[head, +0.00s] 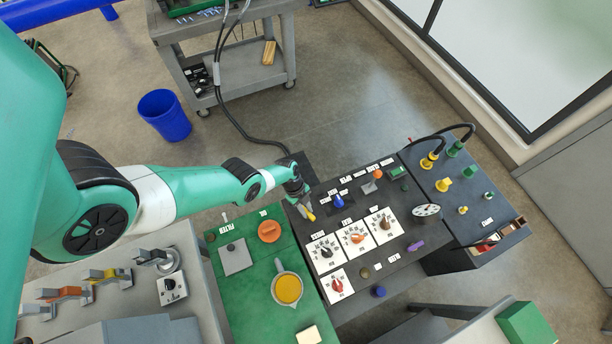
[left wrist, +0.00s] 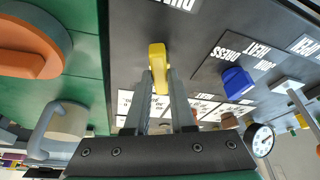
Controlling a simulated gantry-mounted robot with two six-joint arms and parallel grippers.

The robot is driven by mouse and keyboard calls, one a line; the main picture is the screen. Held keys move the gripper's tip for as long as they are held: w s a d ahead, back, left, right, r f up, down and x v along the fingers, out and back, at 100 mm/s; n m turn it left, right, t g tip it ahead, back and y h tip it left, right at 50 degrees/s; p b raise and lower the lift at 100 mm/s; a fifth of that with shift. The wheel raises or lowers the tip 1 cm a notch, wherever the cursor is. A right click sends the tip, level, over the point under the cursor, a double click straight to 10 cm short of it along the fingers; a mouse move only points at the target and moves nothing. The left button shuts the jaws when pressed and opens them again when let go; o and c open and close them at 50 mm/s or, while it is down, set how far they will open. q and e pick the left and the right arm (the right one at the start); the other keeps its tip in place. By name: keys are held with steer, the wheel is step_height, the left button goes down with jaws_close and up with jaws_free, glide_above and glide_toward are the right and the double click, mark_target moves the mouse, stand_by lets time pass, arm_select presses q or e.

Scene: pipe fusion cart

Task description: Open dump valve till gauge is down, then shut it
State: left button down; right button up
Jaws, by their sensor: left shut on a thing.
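My left gripper (head: 305,207) is at the left edge of the dark control panel. In the left wrist view its fingers (left wrist: 160,85) are closed around a yellow handle (left wrist: 157,57), which I take for the dump valve's. The handle's tip also shows in the head view (head: 311,216); its base is hidden by the fingers. A round white-faced gauge (head: 426,210) stands tilted at the panel's right side. It also shows in the left wrist view (left wrist: 261,140). Its needle is too small to read surely. My right gripper is not in view.
A blue knob (head: 338,201) stands right of my gripper. White dial plates with black, orange and red knobs (head: 357,238) lie nearer. A green board (head: 262,285) with a pot of yellow content (head: 288,288) is to the left.

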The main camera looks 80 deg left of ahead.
arm_select(q)
steer(key=shift+w+m+g+b, duration=0.1)
steer(key=shift+m+g+b, duration=0.6)
steer(key=shift+m, duration=0.8)
steer(key=shift+h, duration=0.3)
steer(key=c, duration=0.8)
jaws_free()
steer(key=shift+o, duration=0.2)
steer(key=shift+r, duration=0.1)
